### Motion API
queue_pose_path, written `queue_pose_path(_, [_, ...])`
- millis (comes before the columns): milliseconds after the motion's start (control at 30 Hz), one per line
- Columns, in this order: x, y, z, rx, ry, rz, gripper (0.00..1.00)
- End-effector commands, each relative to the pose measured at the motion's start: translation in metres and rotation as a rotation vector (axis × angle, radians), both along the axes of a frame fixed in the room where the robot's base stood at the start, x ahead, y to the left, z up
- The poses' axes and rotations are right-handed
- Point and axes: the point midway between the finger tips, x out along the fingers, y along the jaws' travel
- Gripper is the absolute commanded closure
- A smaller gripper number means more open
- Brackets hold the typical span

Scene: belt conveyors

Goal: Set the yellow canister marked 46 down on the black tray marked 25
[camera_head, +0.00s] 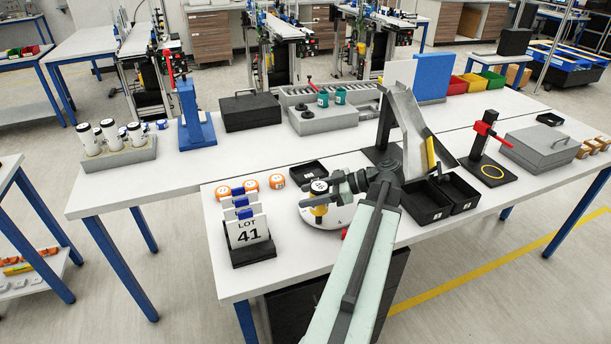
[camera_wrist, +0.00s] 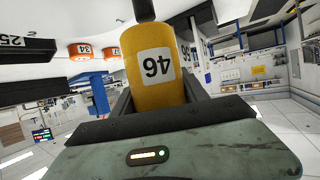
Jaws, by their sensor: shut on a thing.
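The yellow canister (camera_wrist: 155,62) marked 46 is between the jaws of my gripper, filling the wrist view's middle; that view is inverted. In the head view the canister (camera_head: 319,210) shows over a round white plate (camera_head: 334,218). I cannot tell whether it touches the plate. My gripper (camera_head: 321,196) is shut on the canister. A small empty black tray (camera_head: 308,172) lies just behind and left of my gripper. In the wrist view a black tray (camera_wrist: 28,50) marked 25 is at the left edge.
Orange pucks (camera_head: 251,186) stand left of the black tray. A LOT 41 card holder (camera_head: 248,238) is at the front left. Two black bins (camera_head: 428,203) and a sloping metal chute (camera_head: 410,120) stand to the right. My arm covers part of the table.

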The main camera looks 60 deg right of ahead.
Motion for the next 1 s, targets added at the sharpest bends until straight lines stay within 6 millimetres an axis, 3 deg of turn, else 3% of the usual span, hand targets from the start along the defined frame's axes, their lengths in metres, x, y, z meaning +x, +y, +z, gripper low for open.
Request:
queue_pose_path(433, [0.075,-0.092,-0.025,-0.001,0.002,-0.584,1.00])
queue_pose_path(667, [0.084,-0.108,-0.024,-0.002,-0.005,-0.628,1.00])
queue_pose_path(1000, [0.144,-0.191,-0.035,-0.002,-0.004,-0.625,1.00])
